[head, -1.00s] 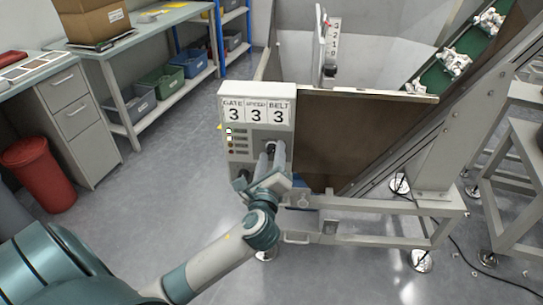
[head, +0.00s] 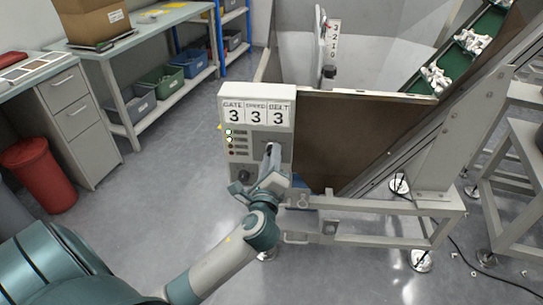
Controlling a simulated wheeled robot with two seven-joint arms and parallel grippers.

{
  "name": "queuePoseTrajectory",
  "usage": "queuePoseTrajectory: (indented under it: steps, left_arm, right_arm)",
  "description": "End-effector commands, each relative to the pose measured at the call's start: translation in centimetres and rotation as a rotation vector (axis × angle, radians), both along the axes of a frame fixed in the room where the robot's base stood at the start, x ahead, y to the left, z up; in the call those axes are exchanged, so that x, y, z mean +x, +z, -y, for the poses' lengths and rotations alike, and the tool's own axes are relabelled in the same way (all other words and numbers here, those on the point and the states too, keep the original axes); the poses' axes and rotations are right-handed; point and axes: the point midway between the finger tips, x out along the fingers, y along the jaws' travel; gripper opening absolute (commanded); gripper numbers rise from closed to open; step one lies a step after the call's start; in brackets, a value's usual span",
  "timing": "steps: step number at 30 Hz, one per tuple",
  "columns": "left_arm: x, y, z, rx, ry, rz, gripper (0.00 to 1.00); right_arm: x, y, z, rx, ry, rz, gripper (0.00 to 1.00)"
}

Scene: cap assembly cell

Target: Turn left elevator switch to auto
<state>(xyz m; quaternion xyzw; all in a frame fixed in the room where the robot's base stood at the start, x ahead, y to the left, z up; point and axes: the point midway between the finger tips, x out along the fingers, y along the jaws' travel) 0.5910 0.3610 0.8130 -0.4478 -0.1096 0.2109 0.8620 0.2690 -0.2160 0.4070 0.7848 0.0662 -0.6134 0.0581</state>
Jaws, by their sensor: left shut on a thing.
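The control box (head: 257,105) stands at the left end of the hopper, with labels GATE, SPEED and BELT over the number 3 each. Small indicator lights (head: 229,137) run down its left side, the upper ones lit. A dark knob (head: 244,174) sits low on its face. The switch's setting cannot be read. My right gripper is not in view.
A brown-walled hopper (head: 350,140) adjoins the box, with a green conveyor (head: 455,62) carrying white parts. A workbench (head: 150,25) with bins below, a drawer cabinet (head: 75,110) and a red bin (head: 38,172) stand left. The floor between is clear.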

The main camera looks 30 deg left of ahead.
Motion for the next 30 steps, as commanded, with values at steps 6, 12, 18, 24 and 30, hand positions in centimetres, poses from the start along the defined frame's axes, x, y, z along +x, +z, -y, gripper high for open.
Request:
queuePoseTrajectory:
  steps: [6,12,18,24,30]
  left_arm:
    - [0.0,0.0,0.0,-0.157,0.003,0.076,0.02]
    - [0.0,0.0,0.0,-0.309,0.004,0.157,0.02]
    - [0.0,0.0,0.1,-0.436,0.003,0.222,0.02]
    - [0.0,0.0,0.1,-0.514,0.002,0.264,0.02]
    - [0.0,0.0,0.0,-0.543,0.002,0.28,0.02]
  right_arm:
    - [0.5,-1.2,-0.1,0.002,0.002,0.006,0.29]
    - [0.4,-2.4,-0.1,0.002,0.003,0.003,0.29]
    - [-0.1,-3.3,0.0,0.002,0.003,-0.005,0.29]
    - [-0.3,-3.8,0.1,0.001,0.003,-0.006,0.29]
    - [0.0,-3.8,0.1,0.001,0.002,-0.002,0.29]
